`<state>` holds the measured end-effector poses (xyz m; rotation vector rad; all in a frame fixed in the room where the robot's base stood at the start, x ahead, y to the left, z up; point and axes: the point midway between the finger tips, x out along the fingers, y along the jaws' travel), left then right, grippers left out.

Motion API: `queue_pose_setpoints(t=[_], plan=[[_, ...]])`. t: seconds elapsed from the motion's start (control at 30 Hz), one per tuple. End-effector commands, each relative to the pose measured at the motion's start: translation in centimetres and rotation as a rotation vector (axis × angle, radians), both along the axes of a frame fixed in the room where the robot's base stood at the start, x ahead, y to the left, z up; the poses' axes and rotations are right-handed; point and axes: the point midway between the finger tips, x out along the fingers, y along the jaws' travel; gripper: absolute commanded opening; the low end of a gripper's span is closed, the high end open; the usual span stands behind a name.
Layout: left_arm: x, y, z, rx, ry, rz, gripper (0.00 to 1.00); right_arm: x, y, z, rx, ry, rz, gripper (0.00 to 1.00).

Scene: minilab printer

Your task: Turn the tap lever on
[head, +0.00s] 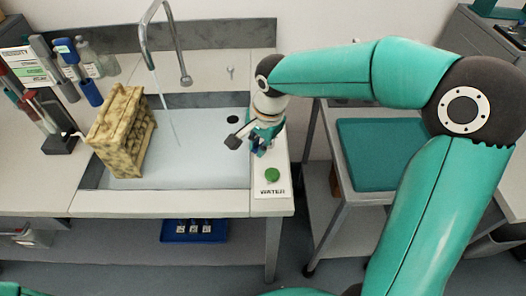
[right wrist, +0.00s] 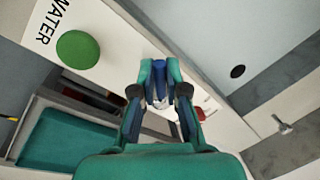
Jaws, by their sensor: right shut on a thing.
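The tap (head: 184,55) is a grey gooseneck at the back of the sink (head: 200,165). A thin pale stream, which looks like water, runs from its spout into the basin. The blue tap lever (right wrist: 159,78) stands between the fingers of my right gripper (right wrist: 160,75) in the right wrist view. The right gripper is shut on it, over the sink's right rim in the head view (head: 259,145). The fingers hide part of the lever. A round green disc (head: 272,175) sits beside the "WATER" label. My left gripper is not in view.
A mottled yellow rack (head: 122,130) stands at the sink's left side. Bottles (head: 88,60) and a pipette stand (head: 58,138) are further left. A trolley with a teal top (head: 380,150) stands to the right. A blue tray (head: 195,230) is below the counter.

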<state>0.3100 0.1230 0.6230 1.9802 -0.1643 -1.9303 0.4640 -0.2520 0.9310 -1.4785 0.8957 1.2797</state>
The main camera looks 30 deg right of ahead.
Motion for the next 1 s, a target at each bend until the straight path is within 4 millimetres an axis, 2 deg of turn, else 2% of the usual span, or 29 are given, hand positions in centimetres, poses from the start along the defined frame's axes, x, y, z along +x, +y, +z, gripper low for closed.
queue_pose_setpoints(t=[0.1,0.5,1.0], plan=[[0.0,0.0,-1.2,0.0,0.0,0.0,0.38,0.7,0.3,-0.2,0.0,-0.006,-0.109,0.0],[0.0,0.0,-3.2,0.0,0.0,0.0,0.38,2.3,0.4,-0.1,0.002,-0.007,-0.428,0.0],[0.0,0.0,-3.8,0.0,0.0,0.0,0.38,2.8,0.3,0.1,0.002,-0.006,-0.557,0.0]])
